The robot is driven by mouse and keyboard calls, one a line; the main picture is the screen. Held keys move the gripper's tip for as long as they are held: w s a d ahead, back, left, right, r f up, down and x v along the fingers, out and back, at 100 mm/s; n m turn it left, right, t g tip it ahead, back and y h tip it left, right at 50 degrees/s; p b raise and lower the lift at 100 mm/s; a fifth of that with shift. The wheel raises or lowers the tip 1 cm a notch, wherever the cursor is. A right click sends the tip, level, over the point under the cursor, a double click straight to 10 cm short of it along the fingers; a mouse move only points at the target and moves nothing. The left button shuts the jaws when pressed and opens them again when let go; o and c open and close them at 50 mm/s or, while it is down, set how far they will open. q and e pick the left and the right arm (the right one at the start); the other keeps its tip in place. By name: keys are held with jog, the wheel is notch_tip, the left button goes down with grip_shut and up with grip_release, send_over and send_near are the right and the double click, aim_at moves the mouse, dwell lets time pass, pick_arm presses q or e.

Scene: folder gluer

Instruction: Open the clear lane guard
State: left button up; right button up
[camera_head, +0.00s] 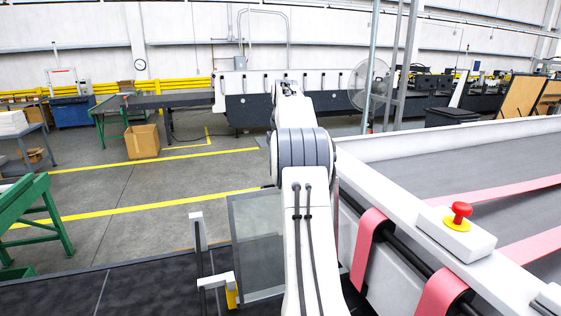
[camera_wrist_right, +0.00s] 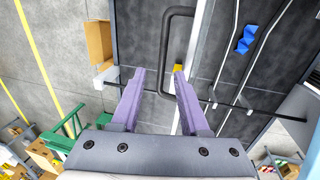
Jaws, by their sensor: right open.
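The clear lane guard (camera_head: 258,243) is a see-through panel with a thin grey frame, standing left of my right arm in the head view. My arm hides its right side. In the right wrist view, a dark U-shaped handle (camera_wrist_right: 165,45) lies just beyond my right gripper (camera_wrist_right: 160,84), next to a pale straight edge and a small yellow piece (camera_wrist_right: 178,68). The purple fingers are apart with nothing between them. The handle's lower end shows near the fingertips; I cannot tell whether they touch. The right gripper is hidden in the head view, and my left gripper is out of view.
A white machine frame with pink belts (camera_head: 369,247) and a red stop button (camera_head: 461,210) stands at right. A white-topped post (camera_head: 197,230) stands left of the guard. A green stand (camera_head: 40,210) and a cardboard box (camera_head: 142,141) are further left, with open floor between.

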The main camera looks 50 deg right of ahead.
jog(key=r, duration=0.2)
jog(key=s+r, duration=0.1)
jog(key=r, duration=0.1)
jog(key=shift+a+r+p, duration=0.2)
jog(key=shift+r+p, duration=0.1)
jog(key=shift+r, duration=0.05)
